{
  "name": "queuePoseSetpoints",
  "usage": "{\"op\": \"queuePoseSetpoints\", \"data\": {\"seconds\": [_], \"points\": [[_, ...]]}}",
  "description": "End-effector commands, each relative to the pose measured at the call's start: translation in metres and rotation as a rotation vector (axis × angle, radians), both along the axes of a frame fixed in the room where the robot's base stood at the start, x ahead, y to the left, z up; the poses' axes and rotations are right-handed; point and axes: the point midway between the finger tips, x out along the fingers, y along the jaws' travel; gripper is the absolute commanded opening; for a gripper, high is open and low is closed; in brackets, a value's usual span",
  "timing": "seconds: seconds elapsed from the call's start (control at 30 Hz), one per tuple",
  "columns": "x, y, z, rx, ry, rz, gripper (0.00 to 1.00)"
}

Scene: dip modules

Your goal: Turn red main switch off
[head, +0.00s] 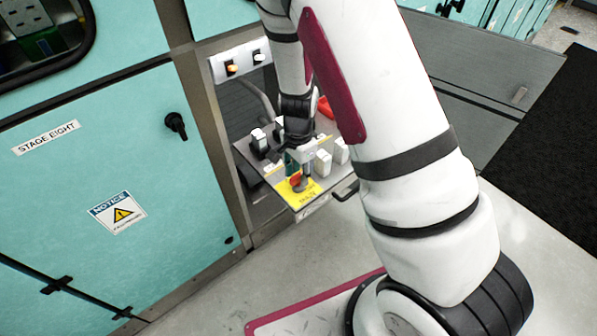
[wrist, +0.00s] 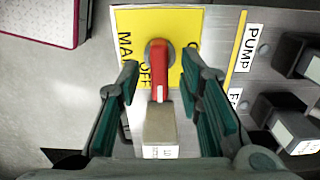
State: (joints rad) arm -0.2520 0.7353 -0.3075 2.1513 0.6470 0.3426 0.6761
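The red main switch (wrist: 158,68) sits on a yellow plate (wrist: 158,20) marked MAIN and OFF. Its lever points down the wrist picture, beside the printed OFF; the lettering to its right is partly covered. In the head view the red switch (head: 297,180) is at the front corner of the panel, on the yellow plate (head: 309,193). My gripper (wrist: 160,78) is open, with green-padded fingers on either side of the lever. Gaps show between the lever and both fingers. In the head view my gripper (head: 298,163) is low over the panel, close to the switch.
A pale block (wrist: 160,128) stands between my fingers below the lever. Black-and-white switches (wrist: 288,125) stand at right, near the PUMP label (wrist: 239,42). The teal STAGE EIGHT cabinet (head: 100,190) is left of the panel. Open floor (head: 250,290) lies in front.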

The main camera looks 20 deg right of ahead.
Motion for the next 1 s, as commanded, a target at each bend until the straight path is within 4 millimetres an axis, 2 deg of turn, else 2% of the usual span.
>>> {"op": "queuePoseSetpoints", "data": {"seconds": [0.13,0.23,0.7,0.83,1.0], "points": [[0.0,0.001,0.002,0.001,0.0,0.002,0.33],[0.0,0.001,0.011,0.0,-0.001,0.004,0.33],[0.0,0.0,0.099,0.0,-0.003,0.002,0.33],[0.001,0.0,0.113,0.0,-0.002,0.002,0.33],[0.0,0.0,0.12,0.0,-0.001,-0.001,0.33]]}}
